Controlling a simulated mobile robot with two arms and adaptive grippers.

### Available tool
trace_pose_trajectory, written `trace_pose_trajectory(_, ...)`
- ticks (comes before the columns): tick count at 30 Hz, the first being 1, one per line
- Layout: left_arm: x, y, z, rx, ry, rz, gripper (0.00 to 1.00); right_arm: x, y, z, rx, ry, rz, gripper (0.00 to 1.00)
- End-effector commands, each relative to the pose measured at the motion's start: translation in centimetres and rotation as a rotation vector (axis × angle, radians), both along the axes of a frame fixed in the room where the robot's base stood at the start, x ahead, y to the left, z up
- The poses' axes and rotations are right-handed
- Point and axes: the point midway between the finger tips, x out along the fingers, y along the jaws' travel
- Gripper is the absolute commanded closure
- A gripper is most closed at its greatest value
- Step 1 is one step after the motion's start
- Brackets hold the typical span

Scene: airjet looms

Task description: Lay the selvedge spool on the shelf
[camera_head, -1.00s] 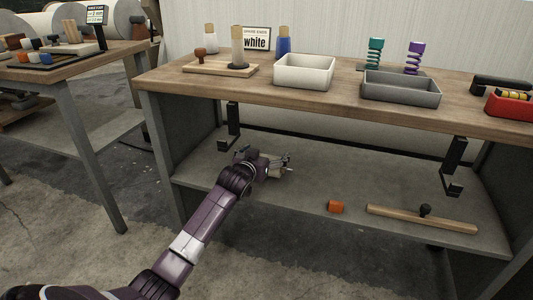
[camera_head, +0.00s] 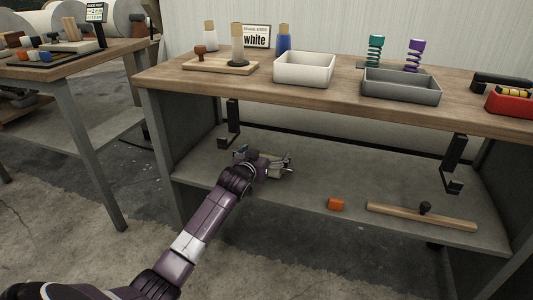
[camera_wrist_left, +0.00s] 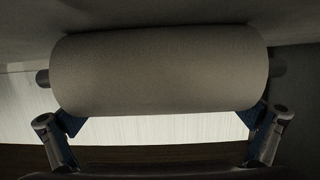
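The selvedge spool (camera_wrist_left: 158,70) is a plain grey cylinder lying crosswise in the left wrist view, with a short dark stub at each end. My left gripper (camera_head: 290,164) is low over the left part of the grey shelf (camera_head: 375,172) under the workbench. In the wrist view its two fingers stand wide apart at the spool's lower edge, and the spool hides part of their blue pads. Pale wall shows between the fingers. In the head view the spool is hard to separate from the gripper. I cannot tell whether it rests fully on the shelf. My right gripper is out of view.
An orange block (camera_head: 336,204) and a wooden bar with a dark knob (camera_head: 420,217) lie on the shelf to the right. Dark brackets (camera_head: 455,165) hang below the benchtop (camera_head: 200,88). Trays and spools stand on top. The shelf's middle is clear.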

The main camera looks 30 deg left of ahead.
Motion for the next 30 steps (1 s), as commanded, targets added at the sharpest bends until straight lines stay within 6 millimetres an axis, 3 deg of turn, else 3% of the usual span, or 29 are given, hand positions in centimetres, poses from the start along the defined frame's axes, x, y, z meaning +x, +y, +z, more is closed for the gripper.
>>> trace_pose_trajectory(8, -0.9, -0.2, 0.0, 0.000, 0.003, -0.001, 0.00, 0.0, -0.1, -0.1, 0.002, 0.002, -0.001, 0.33)
trace_pose_trajectory(24, -8.7, -2.1, 2.2, 0.000, 0.001, -0.001, 0.00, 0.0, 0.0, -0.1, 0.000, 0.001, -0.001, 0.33)
trace_pose_trajectory(30, -10.7, -2.5, 2.8, 0.000, 0.000, 0.000, 0.00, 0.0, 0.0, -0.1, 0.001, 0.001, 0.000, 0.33)
